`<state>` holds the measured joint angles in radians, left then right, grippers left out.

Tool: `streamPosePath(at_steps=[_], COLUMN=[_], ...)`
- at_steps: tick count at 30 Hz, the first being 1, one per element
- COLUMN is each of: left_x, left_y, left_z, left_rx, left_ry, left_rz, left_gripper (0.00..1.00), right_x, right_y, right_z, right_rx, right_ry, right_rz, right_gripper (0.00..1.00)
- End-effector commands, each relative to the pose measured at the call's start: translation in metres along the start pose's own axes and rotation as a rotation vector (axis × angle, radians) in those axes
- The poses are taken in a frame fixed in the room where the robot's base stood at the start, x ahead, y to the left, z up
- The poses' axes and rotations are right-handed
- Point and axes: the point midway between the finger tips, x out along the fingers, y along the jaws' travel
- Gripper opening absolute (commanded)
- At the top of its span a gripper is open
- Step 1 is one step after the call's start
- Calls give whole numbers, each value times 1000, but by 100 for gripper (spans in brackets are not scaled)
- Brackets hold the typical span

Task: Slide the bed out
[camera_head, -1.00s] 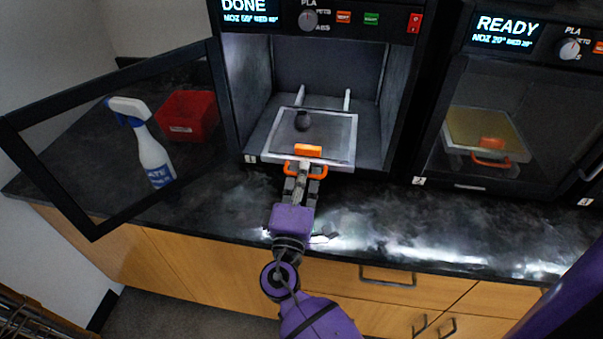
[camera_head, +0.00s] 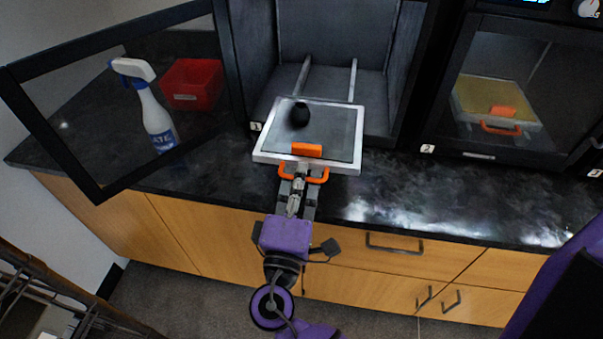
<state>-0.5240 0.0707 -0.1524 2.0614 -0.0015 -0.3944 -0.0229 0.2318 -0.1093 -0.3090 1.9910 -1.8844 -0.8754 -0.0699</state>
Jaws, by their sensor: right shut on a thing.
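The bed (camera_head: 335,116) is a grey plate with a pale metal rim, on two rails (camera_head: 352,80) inside the open printer (camera_head: 290,40). Its front part sticks out past the printer's opening over the counter. A small dark round object (camera_head: 299,115) and an orange block (camera_head: 306,150) sit on it. An orange handle (camera_head: 288,174) is at its front edge. My right gripper (camera_head: 299,182) is shut on this handle, in front of the bed. My left gripper is not in view.
The printer's glass door (camera_head: 100,192) stands open to the left. Behind its glass are a spray bottle (camera_head: 154,112) and a red bin (camera_head: 192,84). A second, closed printer (camera_head: 520,95) stands at right. The dark counter (camera_head: 420,195) is clear between them.

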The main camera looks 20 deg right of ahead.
Motion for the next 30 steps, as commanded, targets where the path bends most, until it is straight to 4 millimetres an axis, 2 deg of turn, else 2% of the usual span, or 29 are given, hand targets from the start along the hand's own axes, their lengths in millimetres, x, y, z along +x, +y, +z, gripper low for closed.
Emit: streamPosePath(at_steps=[6, 7, 9, 12, 18, 23, 26, 30], left_x=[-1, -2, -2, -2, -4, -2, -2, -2], left_y=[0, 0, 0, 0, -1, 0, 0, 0], left_z=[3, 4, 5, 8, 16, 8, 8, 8], left_rx=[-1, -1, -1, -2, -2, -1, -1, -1], left_ry=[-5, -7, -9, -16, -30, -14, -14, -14], left_rz=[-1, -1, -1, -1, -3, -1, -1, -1], left_gripper=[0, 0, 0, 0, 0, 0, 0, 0], right_x=[-3, -3, -3, -2, -2, -6, -19, -48], right_y=[-2, -2, -2, -2, -2, -2, -2, -2], right_z=[-1, -1, -1, -1, 0, 0, 0, 0], right_rx=[4, 4, 4, 2, 1, 0, -1, -1], right_ry=[2, 2, 1, 1, 1, 1, 3, 3], right_rz=[-6, -7, -7, -6, -4, -5, -6, -7], right_gripper=[0, 8, 17, 26, 26, 26, 26, 26])
